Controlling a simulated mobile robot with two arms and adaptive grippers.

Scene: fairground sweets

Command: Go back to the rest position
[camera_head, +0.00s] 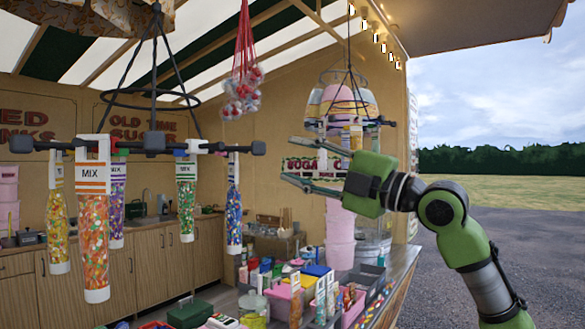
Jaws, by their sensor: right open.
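My green right gripper (287,160) is raised on the right of the view, with its arm coming in from the lower right. Its two grey fingers point left and are spread apart with nothing between them. A hanging rack (150,142) carries several tubes of mixed sweets. The nearest orange-striped MIX tube (94,220) hangs at the left, and a blue-striped tube (234,205) hangs nearest the gripper. The tubes look apart from my fingers. My left gripper is not in view.
A second round hanger (345,75) with pastel items hangs behind and above my right gripper. Red net bags (243,95) hang at top centre. Below stand pink buckets (340,235) and a counter (405,262) crowded with boxes and sweet tubes. Open ground lies right.

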